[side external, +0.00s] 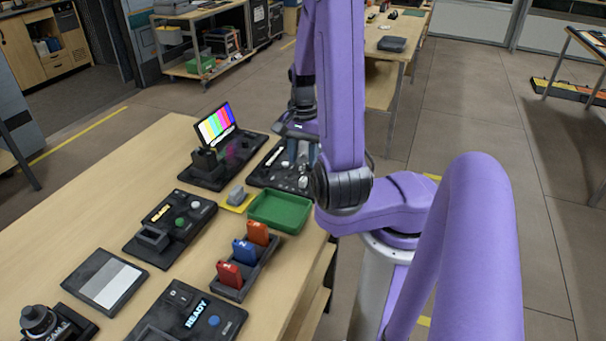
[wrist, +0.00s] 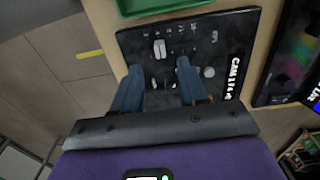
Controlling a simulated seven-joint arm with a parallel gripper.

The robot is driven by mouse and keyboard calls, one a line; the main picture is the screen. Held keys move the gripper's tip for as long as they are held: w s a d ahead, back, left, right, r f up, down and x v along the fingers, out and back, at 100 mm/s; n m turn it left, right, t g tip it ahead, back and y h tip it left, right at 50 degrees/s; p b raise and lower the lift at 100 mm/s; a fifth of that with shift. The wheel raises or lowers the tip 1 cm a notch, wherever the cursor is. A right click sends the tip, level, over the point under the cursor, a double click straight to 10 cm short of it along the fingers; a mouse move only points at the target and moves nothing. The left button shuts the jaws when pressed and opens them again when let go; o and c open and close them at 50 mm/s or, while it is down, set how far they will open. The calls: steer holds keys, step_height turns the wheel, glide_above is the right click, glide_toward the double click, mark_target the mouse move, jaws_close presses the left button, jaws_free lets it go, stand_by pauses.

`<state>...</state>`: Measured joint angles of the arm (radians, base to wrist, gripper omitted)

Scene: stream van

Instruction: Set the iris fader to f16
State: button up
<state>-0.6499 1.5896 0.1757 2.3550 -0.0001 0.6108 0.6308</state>
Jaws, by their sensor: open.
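The dark camera control panel (wrist: 222,40), lettered CAM, lies on the wooden table; in the side external view the panel (side external: 262,174) is at the table's far right edge, partly hidden by my arm. A pale fader cap (wrist: 160,48) stands near a row of small white markings, too blurred to read. It looks like the iris fader, but its label is not legible. My gripper (wrist: 160,68) is open over the panel, its two blue fingers apart and empty, with the cap ahead of and between the fingertips. In the side external view my gripper (side external: 297,138) is above the panel.
A round knob (wrist: 209,72) sits on the panel beside the right finger. A green tray (side external: 280,212) lies close to the panel, and a colour-bar monitor unit (side external: 216,124) stands on its other side. Several other devices cover the near table.

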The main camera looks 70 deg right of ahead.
mark_target(303, 179)
steer(key=shift+f, duration=3.05)
jaws_close()
